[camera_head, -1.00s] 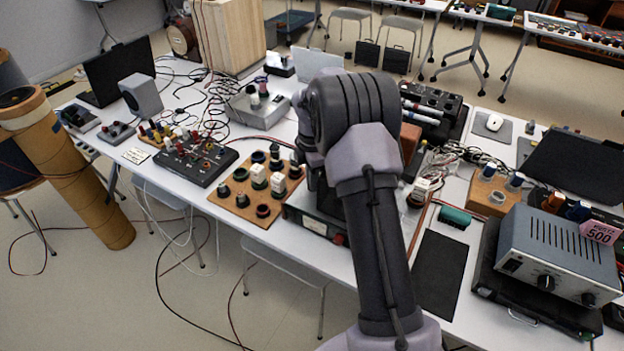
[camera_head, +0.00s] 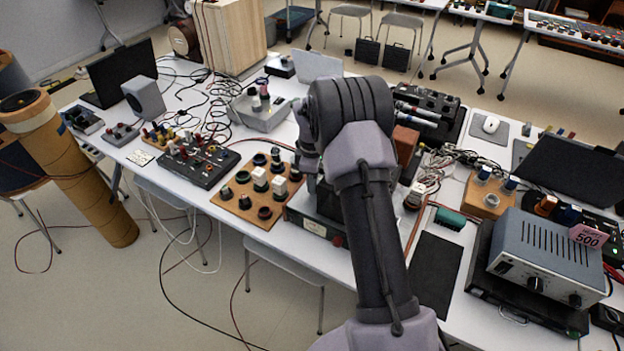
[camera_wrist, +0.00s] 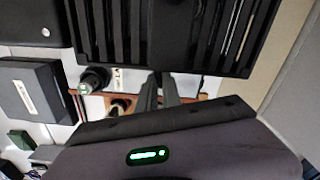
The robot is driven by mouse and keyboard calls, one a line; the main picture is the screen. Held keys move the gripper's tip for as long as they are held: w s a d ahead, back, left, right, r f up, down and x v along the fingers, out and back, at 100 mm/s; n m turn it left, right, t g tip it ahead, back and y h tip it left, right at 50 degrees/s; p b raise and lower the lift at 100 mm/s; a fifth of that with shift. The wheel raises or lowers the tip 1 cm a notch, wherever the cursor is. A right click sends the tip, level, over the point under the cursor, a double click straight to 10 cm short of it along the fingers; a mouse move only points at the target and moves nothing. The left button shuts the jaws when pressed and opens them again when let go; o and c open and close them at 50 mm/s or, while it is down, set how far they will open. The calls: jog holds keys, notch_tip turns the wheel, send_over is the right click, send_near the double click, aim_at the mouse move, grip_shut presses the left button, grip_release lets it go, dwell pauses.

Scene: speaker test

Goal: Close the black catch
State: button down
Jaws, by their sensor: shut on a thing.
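In the wrist view, my gripper (camera_wrist: 161,78) reaches up to the lower edge of a black ribbed box (camera_wrist: 108,38). Its two dark fingers are close together and shut on a dark part at that edge. A plain dark panel (camera_wrist: 178,35) sits between the ribbed areas. The black catch cannot be told apart from the other dark parts. In the head view, my arm covers my fingertips and much of a dark box with a greenish front (camera_head: 315,228) at the table's front edge.
A wooden board with dark and white knobs (camera_head: 243,207) lies left of the box. A black mat (camera_head: 434,277) and a grey-blue power unit (camera_head: 545,255) are to the right. A dark flat case (camera_wrist: 35,92) lies left in the wrist view. Cables run over the table.

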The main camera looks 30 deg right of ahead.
jog(key=shift+m+p, duration=0.4)
jog(key=shift+m, duration=1.3)
jog(key=c, duration=1.5)
grip_release()
jog(key=shift+r, duration=0.15)
notch_tip(320, 180, up, 17)
jog(key=p, duration=0.5)
jog(key=shift+r+p, duration=0.1)
jog(key=shift+p, duration=0.2)
